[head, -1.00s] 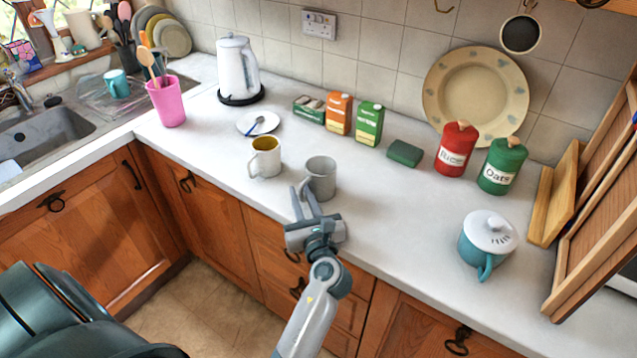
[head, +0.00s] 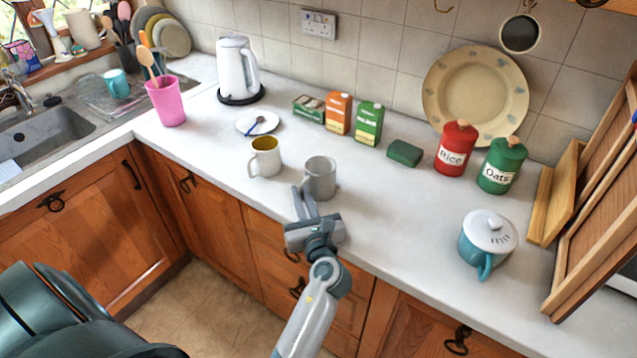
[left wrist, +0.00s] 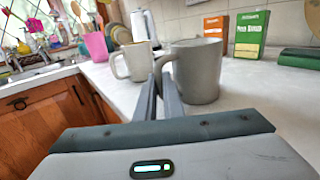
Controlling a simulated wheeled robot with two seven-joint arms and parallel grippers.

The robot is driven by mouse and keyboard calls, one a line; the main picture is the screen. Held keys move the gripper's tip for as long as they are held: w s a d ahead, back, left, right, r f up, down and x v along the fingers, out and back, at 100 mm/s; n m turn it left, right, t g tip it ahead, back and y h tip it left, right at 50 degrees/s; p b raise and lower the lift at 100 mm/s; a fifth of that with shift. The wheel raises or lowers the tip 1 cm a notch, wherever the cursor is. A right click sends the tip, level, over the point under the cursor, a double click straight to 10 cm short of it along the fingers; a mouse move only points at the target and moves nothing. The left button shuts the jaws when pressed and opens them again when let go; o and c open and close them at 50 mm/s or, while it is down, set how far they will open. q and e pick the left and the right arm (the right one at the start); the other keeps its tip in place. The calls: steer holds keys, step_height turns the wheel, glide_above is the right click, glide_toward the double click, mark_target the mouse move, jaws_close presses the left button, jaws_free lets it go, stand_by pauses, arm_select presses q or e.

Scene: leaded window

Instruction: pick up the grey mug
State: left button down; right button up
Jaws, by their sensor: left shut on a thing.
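The grey mug (head: 321,178) stands upright on the white worktop near its front edge; it also shows in the left wrist view (left wrist: 198,75). Its handle (left wrist: 163,68) is on the left side in the wrist view. My left gripper (head: 303,190) reaches in from the front edge of the worktop. Its two fingers (left wrist: 160,90) are shut on the mug's handle, and the fingers hide part of it. The mug's base appears to rest on the worktop. My right gripper is not in view.
A white mug with a yellow inside (head: 265,157) stands close to the left of the grey mug. A lidded teal pot (head: 486,240) stands far right. The worktop right of the grey mug is clear.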

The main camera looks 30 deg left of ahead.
arm_select(q)
steer(key=shift+r, duration=0.1)
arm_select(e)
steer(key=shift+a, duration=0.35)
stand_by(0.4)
arm_select(q)
steer(key=shift+r, duration=0.1)
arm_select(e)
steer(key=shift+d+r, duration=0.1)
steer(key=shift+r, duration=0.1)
